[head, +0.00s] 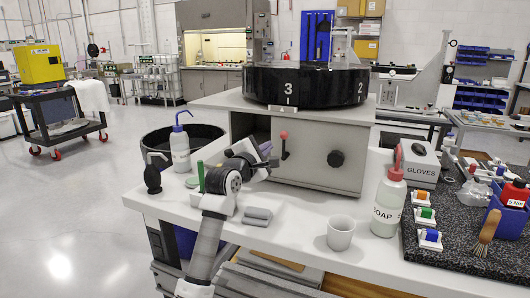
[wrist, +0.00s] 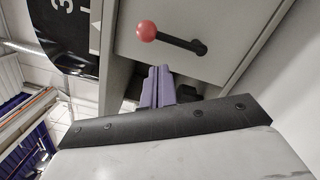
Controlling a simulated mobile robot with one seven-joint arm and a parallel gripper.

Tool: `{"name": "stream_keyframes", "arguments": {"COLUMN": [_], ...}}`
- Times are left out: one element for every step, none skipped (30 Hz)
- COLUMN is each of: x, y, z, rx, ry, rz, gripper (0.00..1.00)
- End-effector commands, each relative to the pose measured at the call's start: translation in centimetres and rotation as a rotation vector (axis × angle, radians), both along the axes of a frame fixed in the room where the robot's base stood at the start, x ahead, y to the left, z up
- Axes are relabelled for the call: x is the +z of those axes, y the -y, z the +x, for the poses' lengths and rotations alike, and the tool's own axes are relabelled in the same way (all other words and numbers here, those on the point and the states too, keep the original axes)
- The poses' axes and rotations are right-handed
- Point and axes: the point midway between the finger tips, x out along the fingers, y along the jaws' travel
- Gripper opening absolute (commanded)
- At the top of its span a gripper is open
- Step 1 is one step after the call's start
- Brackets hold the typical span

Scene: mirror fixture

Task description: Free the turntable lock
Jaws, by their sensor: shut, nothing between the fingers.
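The black turntable (head: 318,88) sits on top of a grey cabinet (head: 316,172), with a white 3 facing front and a 2 at the right. A lever with a red ball knob (head: 283,134) stands upright on the cabinet's front; in the wrist view its red ball (wrist: 146,31) and dark arm are in full sight. A black knob (head: 335,158) is to its right. My gripper (head: 266,151) is left of the lever, by the cabinet's dark opening. Its purple fingers (wrist: 157,88) are shut and empty, apart from the lever in the wrist view.
On the white bench (head: 290,206) stand a wash bottle (head: 180,150), a white cup (head: 340,233), a soap bottle (head: 388,200) and a gloves box (head: 418,165). Grey blocks (head: 257,215) lie near my arm. A dark mat (head: 465,245) with small items fills the right.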

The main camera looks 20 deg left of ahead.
Motion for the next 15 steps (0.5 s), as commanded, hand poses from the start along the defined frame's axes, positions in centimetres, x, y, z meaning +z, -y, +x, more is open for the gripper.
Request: {"name": "stream_keyframes", "arguments": {"x": [-0.2,-0.3,-0.3,-0.4,-0.4,-0.4,-0.4,-0.4,-0.5,-0.5,-0.5,-0.5,-0.5,-0.4,-0.4], "y": [-0.4,-0.4,-0.6,-0.6,-0.7,-0.7,-0.8,-0.9,-0.9,-1.0,-1.1,-1.1,-1.2,-1.2,-1.2], "z": [-1.5,-2.3,-3.3,-4.0,-4.7,-5.6,-6.3,-6.9,-7.6,-8.2,-8.7,-9.2,-9.6,-9.9,-10.3], "rx": [0.004,0.004,0.005,0.005,0.005,0.004,0.005,0.004,0.004,0.004,0.004,0.004,0.004,0.004,0.003], "ry": [0.005,0.005,0.005,0.004,0.004,0.003,0.004,0.005,0.002,0.003,0.003,0.003,0.002,0.003,0.003], "rz": [0.001,0.002,0.002,0.001,0.001,0.001,0.000,0.001,0.001,0.001,0.000,0.000,0.001,-0.001,0.000], "gripper": [0.00,0.00,0.00,0.00,0.00,0.00,0.00,0.00,0.00,0.00,0.00,0.00,0.00,0.00,0.00]}}
